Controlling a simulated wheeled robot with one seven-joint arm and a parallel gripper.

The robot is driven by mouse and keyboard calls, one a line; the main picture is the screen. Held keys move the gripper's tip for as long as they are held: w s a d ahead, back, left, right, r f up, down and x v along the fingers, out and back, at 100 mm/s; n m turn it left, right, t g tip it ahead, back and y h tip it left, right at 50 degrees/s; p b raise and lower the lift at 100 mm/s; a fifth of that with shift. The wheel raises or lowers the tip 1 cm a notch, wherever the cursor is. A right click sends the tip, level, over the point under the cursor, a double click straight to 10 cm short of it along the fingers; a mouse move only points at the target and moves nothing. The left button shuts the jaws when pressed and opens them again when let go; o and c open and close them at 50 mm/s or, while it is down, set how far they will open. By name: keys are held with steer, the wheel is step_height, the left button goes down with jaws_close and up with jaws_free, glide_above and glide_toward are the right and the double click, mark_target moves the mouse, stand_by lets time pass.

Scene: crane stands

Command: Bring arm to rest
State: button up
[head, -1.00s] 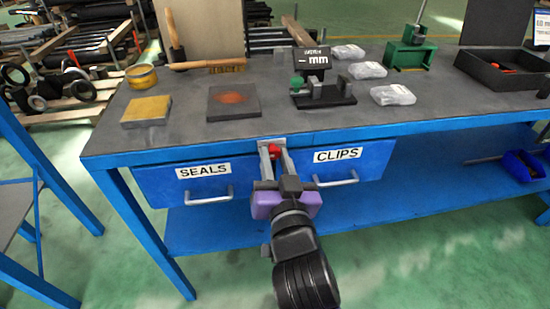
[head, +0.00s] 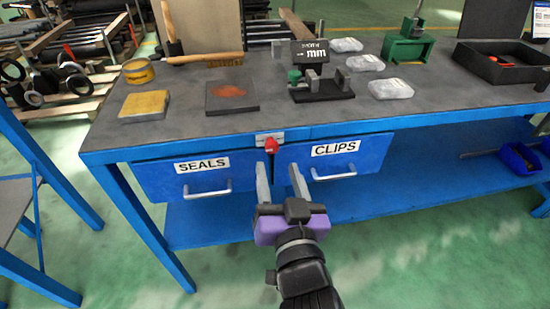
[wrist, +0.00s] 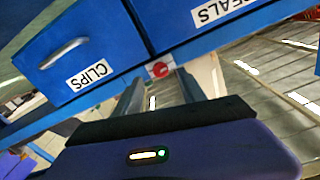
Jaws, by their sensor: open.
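My gripper (head: 279,185) is open and empty in front of the blue bench, just below a red knob (head: 271,145) on a grey plate at the bench's front edge. The knob also shows in the wrist view (wrist: 159,69), beyond my fingers and apart from them. The SEALS drawer (head: 165,183) is left of my gripper and the CLIPS drawer (head: 370,158) is right of it. Both drawers look shut. My purple gripper body fills the bottom of the wrist view.
The blue bench (head: 110,135) carries a yellow block (head: 145,104), a dark stained plate (head: 231,97), a gauge stand with an mm display (head: 310,53), clear bags (head: 390,89), a green fixture (head: 405,48) and a black tray (head: 470,60). Green floor in front of the bench is free.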

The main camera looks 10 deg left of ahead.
steer(key=shift+v, duration=1)
